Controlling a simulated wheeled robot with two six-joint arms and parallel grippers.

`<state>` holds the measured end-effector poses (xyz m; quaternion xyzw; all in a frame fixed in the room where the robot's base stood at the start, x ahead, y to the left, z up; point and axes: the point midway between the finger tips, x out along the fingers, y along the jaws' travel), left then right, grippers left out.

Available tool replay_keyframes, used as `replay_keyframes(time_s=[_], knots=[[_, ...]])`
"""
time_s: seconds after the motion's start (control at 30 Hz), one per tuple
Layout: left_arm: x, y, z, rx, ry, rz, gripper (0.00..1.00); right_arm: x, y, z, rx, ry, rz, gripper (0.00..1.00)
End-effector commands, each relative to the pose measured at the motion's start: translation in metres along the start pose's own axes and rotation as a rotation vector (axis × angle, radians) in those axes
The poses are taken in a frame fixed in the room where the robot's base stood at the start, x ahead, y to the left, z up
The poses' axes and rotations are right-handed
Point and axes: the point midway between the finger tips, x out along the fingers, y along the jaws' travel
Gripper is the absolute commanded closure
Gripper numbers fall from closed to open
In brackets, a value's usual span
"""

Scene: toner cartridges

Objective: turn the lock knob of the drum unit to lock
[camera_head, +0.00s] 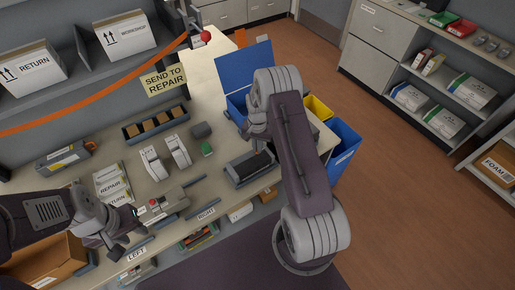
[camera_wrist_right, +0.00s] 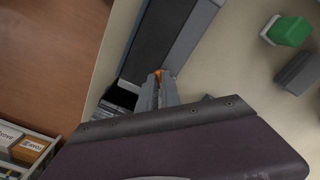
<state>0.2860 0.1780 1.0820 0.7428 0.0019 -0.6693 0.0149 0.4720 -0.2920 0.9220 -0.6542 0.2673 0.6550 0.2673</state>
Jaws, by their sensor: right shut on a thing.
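The drum unit, a long dark roller in a grey frame (camera_head: 236,176), lies on the bench beside my right arm in the head view. It also shows in the right wrist view (camera_wrist_right: 188,45), running up from the fingertips. My right gripper (camera_wrist_right: 160,80) is shut at the near end of the unit, on a small orange part, the lock knob (camera_wrist_right: 160,72). The fingers hide most of the knob, so its turn angle cannot be read. My left gripper (camera_head: 130,216) is low over the front left of the bench, beside a grey device with a red button (camera_head: 167,209); its jaws are unclear.
A green block (camera_head: 207,149) and a dark grey block (camera_head: 201,130) stand left of the drum unit. Two pale upright parts (camera_head: 165,155) and a tray of brown blocks (camera_head: 155,124) are further left.

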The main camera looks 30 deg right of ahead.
Motion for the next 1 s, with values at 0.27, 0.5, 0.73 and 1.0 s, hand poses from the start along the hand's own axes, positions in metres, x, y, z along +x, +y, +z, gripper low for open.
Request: replay_keyframes(time_s=[0.27, 0.5, 0.73, 1.0], knots=[[0.008, 0.000, 0.001, 0.000, 0.000, 0.000, 0.64, 0.000, -0.001, -0.002, 0.257, 0.007, -0.005, 1.00], [0.012, 0.000, 0.001, 0.000, 0.000, 0.000, 0.64, -0.001, -0.001, -0.002, 0.462, 0.006, -0.005, 1.00], [0.014, 0.000, 0.002, 0.000, 0.000, 0.000, 0.64, -0.001, -0.001, -0.002, 0.609, 0.004, -0.004, 1.00], [0.016, 0.000, 0.002, 0.000, 0.000, 0.000, 0.64, -0.001, -0.001, -0.001, 0.705, 0.003, -0.004, 1.00]])
